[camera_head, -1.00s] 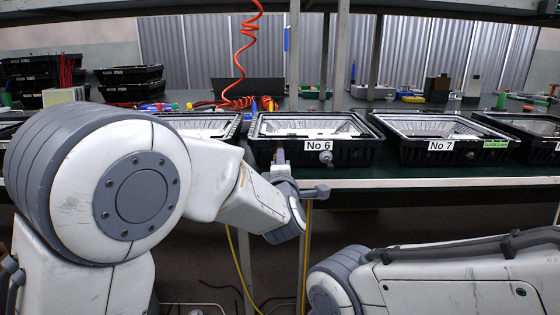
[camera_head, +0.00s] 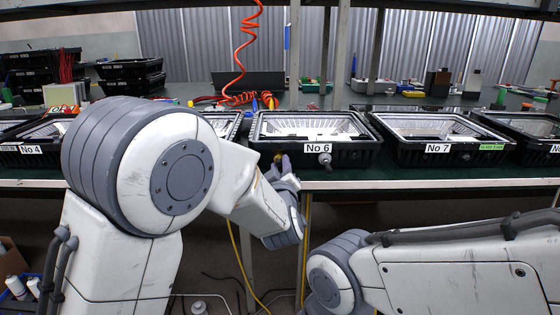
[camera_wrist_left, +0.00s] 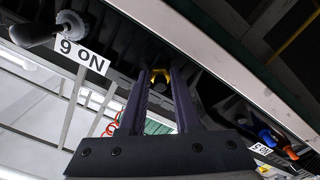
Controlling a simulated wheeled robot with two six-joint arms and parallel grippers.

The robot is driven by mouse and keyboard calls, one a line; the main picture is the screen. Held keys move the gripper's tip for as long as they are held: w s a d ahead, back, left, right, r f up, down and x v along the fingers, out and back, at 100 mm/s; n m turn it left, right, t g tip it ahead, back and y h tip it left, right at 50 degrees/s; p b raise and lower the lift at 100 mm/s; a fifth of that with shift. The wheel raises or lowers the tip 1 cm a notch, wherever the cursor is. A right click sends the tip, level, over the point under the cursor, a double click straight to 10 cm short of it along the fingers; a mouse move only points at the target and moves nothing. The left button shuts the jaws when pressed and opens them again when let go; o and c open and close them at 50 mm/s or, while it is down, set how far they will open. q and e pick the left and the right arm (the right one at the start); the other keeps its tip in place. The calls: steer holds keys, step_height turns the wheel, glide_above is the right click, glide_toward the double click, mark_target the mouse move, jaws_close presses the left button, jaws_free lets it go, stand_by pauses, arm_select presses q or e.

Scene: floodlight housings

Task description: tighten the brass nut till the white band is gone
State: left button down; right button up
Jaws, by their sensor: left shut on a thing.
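The black floodlight housing labelled No 6 (camera_head: 262,155) stands at the bench's front edge. The left wrist view shows it upside down, with its label (camera_wrist_left: 82,56). My left gripper (camera_head: 281,161) is at its front wall, left of the label. The nut is hidden in the head view. I cannot make out a white band. My right gripper is not in view; only the right arm shows.
A grey round fitting (camera_head: 325,160) sticks out of the No 6 front wall, right of my left gripper. Housing No 7 (camera_head: 405,152) stands to the right and No 4 (camera_head: 30,138) far left. A coiled orange hose (camera_head: 240,60) hangs behind.

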arm_select(q)
steer(key=shift+a+f+m+p, duration=0.1)
steer(key=shift+m+p, duration=0.85)
steer(key=shift+m, duration=0.85)
steer(key=shift+a+f+m+p, duration=0.1)
steer(key=shift+m+p, duration=0.8)
steer(key=shift+m, duration=0.9)
steer(key=c, duration=0.6)
jaws_free()
steer(key=shift+r, duration=0.1)
steer(key=s+p, duration=0.1)
steer(key=s, duration=0.9)
steer(key=shift+s, duration=0.3)
